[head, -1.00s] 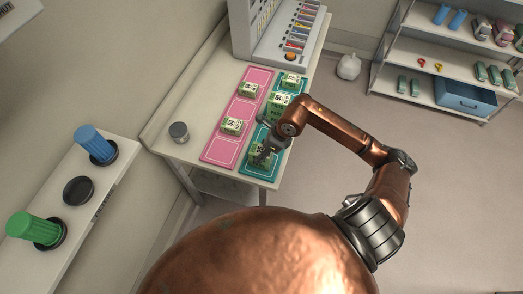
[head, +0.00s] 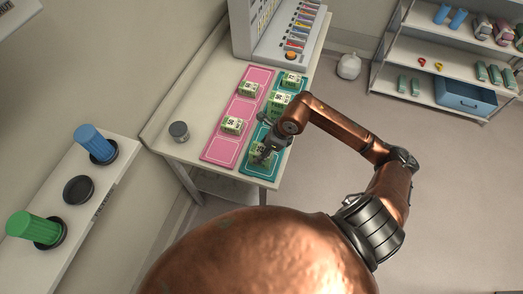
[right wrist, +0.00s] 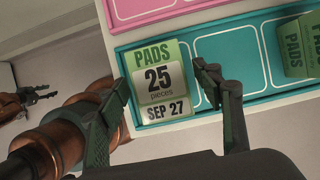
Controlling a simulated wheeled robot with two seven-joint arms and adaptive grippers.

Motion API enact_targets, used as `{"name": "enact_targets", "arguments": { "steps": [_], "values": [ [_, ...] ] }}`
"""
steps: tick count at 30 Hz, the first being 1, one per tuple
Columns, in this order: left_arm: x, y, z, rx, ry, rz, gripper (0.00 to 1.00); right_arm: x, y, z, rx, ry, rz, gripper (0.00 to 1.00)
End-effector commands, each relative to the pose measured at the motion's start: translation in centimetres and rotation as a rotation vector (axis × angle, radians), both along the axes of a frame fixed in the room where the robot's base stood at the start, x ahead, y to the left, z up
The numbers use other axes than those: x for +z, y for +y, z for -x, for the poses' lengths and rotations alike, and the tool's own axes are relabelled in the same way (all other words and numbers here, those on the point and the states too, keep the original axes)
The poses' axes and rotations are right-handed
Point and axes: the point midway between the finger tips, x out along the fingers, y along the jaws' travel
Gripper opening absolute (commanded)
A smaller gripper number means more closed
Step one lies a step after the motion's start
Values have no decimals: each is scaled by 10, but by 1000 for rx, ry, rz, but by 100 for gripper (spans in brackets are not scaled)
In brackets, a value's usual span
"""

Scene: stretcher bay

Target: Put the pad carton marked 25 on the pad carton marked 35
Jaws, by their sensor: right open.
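The pad carton marked 25 (right wrist: 160,80) is green and white and stands on the teal mat (right wrist: 249,47). In the head view it is the nearest carton (head: 261,156) on that mat. My right gripper (right wrist: 163,80) is open around it: one finger is close by its left side, the other apart from its right side. I cannot tell whether the near finger touches. In the head view my right gripper (head: 266,148) partly covers the carton. The other cartons' numbers are too small to read surely, so I cannot pick out 35. A small dark claw, apparently my left gripper (right wrist: 38,95), shows at left.
Two cartons (head: 232,125) (head: 248,89) stand on the pink mat (head: 220,151); two more (head: 280,101) (head: 291,80) stand farther back on the teal mat. A console (head: 283,38) closes the table's back.

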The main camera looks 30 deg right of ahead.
Motion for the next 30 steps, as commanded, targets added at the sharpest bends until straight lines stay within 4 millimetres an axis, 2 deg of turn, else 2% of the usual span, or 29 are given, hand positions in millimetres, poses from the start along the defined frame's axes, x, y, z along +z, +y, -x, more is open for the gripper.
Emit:
{"name": "enact_targets", "arguments": {
  "steps": [9, 15, 21, 30],
  "values": [
    [-9, 0, 1, 0, 1, 1, 40, 59, -18, 18, 0, -3, 6, 60],
    [-13, 0, 1, -1, 2, 1, 40, 90, -25, 28, 1, -2, 3, 60],
    [-14, 0, 1, -1, 3, 1, 40, 103, -28, 33, 0, -1, 2, 60],
    [-14, 0, 2, 0, 3, 1, 40, 104, -28, 33, 1, -1, 1, 60]
  ]
}}
